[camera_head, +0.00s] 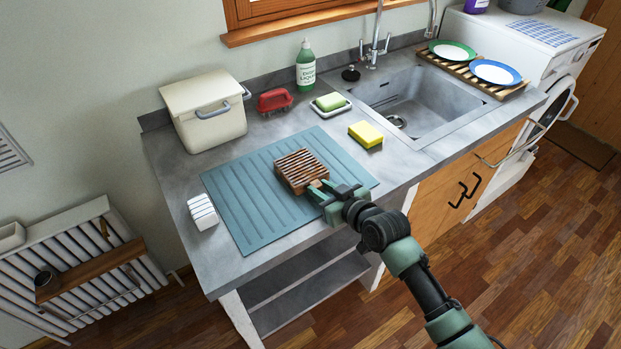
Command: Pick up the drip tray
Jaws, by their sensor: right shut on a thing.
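The drip tray looks to be the small brown slatted wooden piece (297,168) over the blue ribbed mat (237,192) on the counter. My right gripper (322,188) reaches in from the lower right and is shut on the near right edge of this wooden tray. The fingers hide that corner. I cannot tell whether the tray rests on the mat or is slightly raised. My left gripper is not in view.
A white ribbed block (202,212) stands left of the mat. A yellow sponge (366,134), soap dish (331,107), red brush (274,101), green bottle (306,68) and cream bin (205,112) stand behind. The sink (420,102) is to the right, with plates on a rack (463,72) beyond.

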